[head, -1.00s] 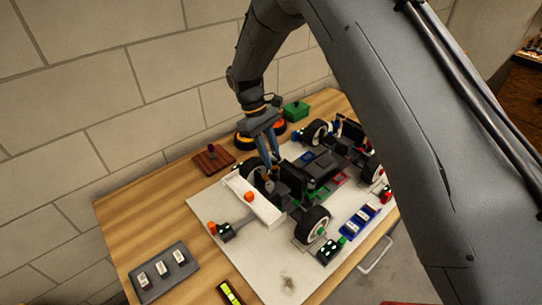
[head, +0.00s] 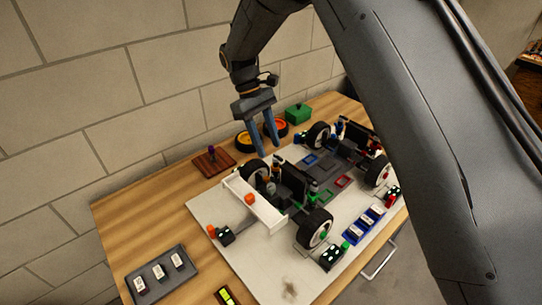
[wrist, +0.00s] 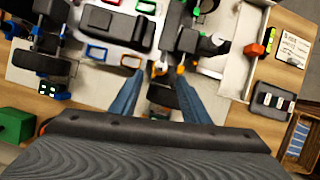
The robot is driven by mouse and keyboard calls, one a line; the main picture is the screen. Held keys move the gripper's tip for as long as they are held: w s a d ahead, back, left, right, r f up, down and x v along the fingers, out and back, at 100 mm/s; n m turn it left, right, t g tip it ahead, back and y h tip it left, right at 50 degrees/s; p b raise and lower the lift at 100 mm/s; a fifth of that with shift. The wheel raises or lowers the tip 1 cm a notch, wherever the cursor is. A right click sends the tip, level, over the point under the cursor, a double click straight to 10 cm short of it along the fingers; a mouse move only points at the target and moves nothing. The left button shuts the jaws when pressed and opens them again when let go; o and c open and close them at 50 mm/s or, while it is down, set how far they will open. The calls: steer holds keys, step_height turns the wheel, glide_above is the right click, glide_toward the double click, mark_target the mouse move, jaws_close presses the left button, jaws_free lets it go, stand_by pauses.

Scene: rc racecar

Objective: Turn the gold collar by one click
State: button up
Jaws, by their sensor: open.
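The RC car stands on a pale mat (head: 215,207), with its white rear wing (head: 252,206) toward the lower left. Small gold-orange parts show by the upright dampers near the wing in the head view (head: 276,163) and in the wrist view (wrist: 181,69). One may be the gold collar; they are too small to tell its click position. My gripper (head: 269,153) is open and empty, its blue fingers pointing down above and behind the rear of the car. In the wrist view my fingertips (wrist: 155,73) are apart, with the damper area just beyond them.
A grey tray (head: 160,274) and a blue tray (head: 363,224) hold small parts.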

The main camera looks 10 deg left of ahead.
steer(key=shift+v, duration=1.2)
steer(key=shift+c, duration=0.2)
